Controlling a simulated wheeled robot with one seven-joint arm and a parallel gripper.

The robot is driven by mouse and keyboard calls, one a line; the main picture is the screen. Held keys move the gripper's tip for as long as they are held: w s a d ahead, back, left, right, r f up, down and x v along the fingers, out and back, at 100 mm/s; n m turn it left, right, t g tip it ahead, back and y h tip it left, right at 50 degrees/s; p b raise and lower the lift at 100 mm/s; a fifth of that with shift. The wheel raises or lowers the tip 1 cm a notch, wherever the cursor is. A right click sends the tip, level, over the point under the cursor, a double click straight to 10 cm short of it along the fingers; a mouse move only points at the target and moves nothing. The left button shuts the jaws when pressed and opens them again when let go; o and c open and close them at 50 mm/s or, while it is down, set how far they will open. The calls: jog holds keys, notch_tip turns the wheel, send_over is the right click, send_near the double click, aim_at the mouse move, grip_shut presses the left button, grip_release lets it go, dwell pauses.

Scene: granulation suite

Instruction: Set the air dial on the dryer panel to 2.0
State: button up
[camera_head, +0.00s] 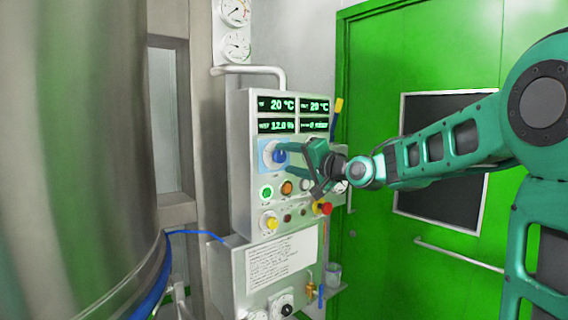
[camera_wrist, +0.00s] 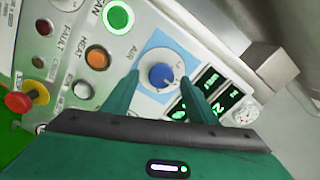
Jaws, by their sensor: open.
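The air dial is a blue knob (camera_wrist: 161,76) on a light blue square plate labelled AIR, on the dryer panel (camera_head: 238,150). In the head view the blue knob (camera_head: 279,156) sits at the panel's left, under the green displays. My gripper (camera_wrist: 160,88) is open, with one finger on each side of the knob in the wrist view. The fingers look close to the panel face; I cannot tell whether they touch the knob. In the head view my gripper (camera_head: 285,154) reaches in from the right. The dial's pointer reading is too small to tell.
Green displays (camera_head: 276,126) are above. A steel vessel (camera_head: 85,150) stands left; a green door (camera_head: 440,60) is behind my arm.

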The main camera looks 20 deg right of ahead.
jog(key=v, duration=0.9)
jog(key=shift+f, duration=0.1)
jog(key=s+d+f+n+g+h, duration=0.1)
jog(key=s+d+f+g+h, duration=0.25)
jog(key=s+f, duration=0.45)
jog(key=s+d+f+n+g+h, duration=0.15)
jog(key=s+d+f+g, duration=0.3)
jog(key=f, duration=0.85)
jog(key=s+d+f+g+h, duration=0.1)
jog(key=s+f+g, duration=0.3)
jog(key=s, duration=0.9)
jog(key=s+d+f+g, duration=0.3)
jog(key=s+f, duration=0.3)
jog(key=s, duration=0.7)
jog(key=shift+s+f+m+g+h, duration=0.25)
jog(key=shift+f+m+g+h, duration=0.15)
jog(key=shift+g, duration=0.5)
